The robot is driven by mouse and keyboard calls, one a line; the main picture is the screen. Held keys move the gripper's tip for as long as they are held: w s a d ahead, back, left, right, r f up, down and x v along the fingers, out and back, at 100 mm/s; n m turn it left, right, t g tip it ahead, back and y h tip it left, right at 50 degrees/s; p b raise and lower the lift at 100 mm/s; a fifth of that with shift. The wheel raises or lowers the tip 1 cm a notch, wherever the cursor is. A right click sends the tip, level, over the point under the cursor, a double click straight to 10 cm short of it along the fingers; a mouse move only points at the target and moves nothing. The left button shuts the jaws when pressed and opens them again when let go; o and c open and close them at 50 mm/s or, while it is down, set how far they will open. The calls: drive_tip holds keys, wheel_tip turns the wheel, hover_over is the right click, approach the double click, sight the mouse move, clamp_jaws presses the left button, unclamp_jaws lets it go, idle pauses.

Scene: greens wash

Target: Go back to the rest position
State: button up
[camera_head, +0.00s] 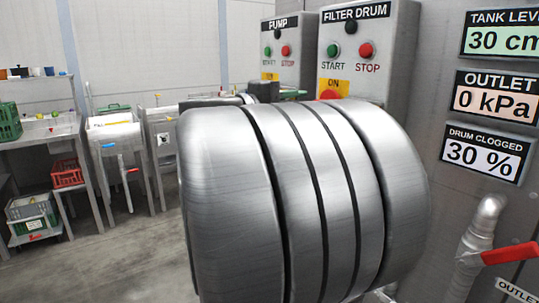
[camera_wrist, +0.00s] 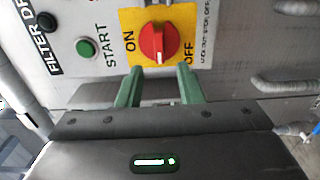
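My gripper (camera_wrist: 159,72) shows in the wrist view with two green fingers apart and nothing visible between them. The fingertips are just short of a red rotary switch (camera_wrist: 158,42) on a yellow plate marked ON and OFF. Its grip lies up and down in this view, and I cannot tell whether the fingers touch it. In the head view the switch (camera_head: 329,95) is mostly hidden behind my large grey arm link, which fills the middle of the picture. My gripper is hidden there.
The filter drum box (camera_head: 392,62) has START and STOP buttons. The pump box (camera_head: 296,75) stands left of it. Panels at right read 30 cm, 0 kPa and 30 %. A red-handled outlet valve (camera_head: 510,253) sits below. Floor (camera_head: 125,255) at left is open before benches with crates.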

sight(327, 98)
drive_tip(key=shift+x, duration=2.75)
drive_tip(key=v, duration=1.4)
drive_tip(key=w+d+m, duration=0.2)
drive_tip(key=d+m, duration=0.1)
drive_tip(key=d, duration=0.1)
drive_tip(key=w+d+m+b, duration=0.1)
drive_tip(key=w+d+m, duration=0.2)
drive_tip(key=d, duration=0.1)
drive_tip(key=w+d+r+m, duration=0.1)
drive_tip(key=w+d+m, duration=0.1)
drive_tip(key=d+m, duration=0.2)
drive_tip(key=shift+w, duration=0.2)
drive_tip(key=shift+m, duration=0.9)
